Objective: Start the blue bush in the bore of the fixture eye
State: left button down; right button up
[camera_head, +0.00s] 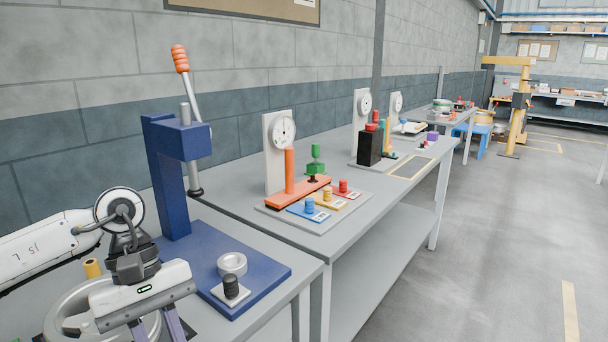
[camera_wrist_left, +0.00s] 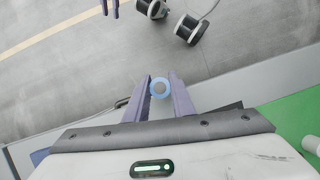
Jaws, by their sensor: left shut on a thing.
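The blue bush (camera_wrist_left: 159,79) sits between the two purple fingers of my left gripper (camera_wrist_left: 160,92) in the left wrist view, seen end-on as a blue ring with a grey middle. My left gripper is shut on it, with grey floor behind. In the head view my left gripper (camera_head: 145,332) is at the lower left; its fingertips and the bush are cut off by the bottom edge. Two purple fingertips at the top of the wrist view look like my right gripper (camera_wrist_left: 109,7); I cannot tell its opening. I cannot surely identify the fixture eye.
A blue press (camera_head: 168,180) stands on the near bench, with a silver ring (camera_head: 232,259) and a black knurled piece (camera_head: 231,286) on its base. A large grey round part (camera_head: 58,318) is beside my left gripper. Gauge stands and coloured pieces fill the farther bench.

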pick_arm(q)
jog(key=s+a+f+m+g+y+b, duration=0.1)
jog(key=s+f+m+y, duration=0.2)
jog(key=s+m, duration=0.2)
jog(key=m, duration=0.3)
jog(key=shift+s+a+f, duration=0.15)
jog(key=shift+s+a, duration=0.05)
jog(key=shift+a, duration=0.1)
